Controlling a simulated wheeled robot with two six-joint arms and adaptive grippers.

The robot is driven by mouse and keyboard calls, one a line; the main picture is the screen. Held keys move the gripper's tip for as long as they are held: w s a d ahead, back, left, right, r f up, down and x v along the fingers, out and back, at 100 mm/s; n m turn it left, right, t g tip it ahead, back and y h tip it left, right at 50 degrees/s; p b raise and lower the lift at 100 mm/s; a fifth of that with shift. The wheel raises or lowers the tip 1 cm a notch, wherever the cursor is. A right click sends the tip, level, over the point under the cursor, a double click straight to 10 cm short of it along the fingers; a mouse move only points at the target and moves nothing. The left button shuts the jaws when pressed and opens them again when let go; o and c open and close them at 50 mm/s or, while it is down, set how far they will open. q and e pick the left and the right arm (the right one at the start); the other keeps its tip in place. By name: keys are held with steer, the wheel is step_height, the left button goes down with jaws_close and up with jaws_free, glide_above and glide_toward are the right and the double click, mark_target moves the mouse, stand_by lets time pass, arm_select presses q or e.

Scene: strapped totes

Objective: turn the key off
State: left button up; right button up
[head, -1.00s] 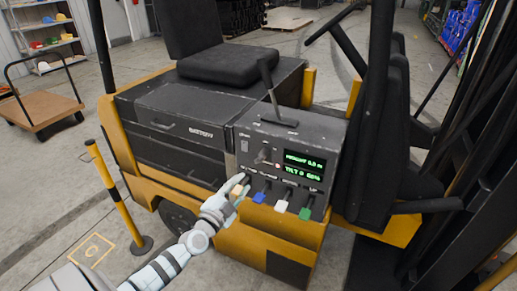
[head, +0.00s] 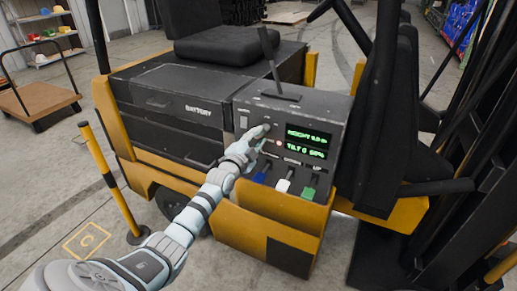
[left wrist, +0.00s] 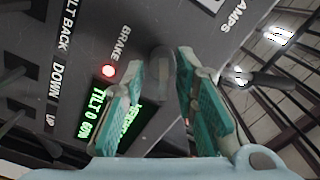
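The key (left wrist: 161,72) shows in the left wrist view as a dark grey, rounded piece standing out from the control panel (left wrist: 215,50). My left gripper (left wrist: 160,80) is open, with its teal-padded fingers on either side of the key and a gap visible around it. In the head view my left gripper (head: 262,135) reaches the panel's upper left, left of the green display (head: 306,142), and hides most of the key. I cannot tell the key's setting. My right gripper is not in view.
Blue (head: 261,175), white (head: 283,185) and green (head: 308,192) lever knobs stand below my left gripper. A red brake light (left wrist: 108,71) is lit beside the fingers. A tall black lever (head: 269,62) rises above the panel. A yellow-black post (head: 110,180) stands at left.

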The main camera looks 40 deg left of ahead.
arm_select(q)
steer(key=shift+w, duration=0.45)
steer(key=shift+r, duration=0.2)
jaws_close()
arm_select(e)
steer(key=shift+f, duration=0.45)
arm_select(q)
steer(key=shift+n, duration=0.4)
steer(key=n, duration=1.1)
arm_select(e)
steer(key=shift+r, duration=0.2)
arm_select(q)
steer(key=shift+f, duration=0.1)
jaws_free()
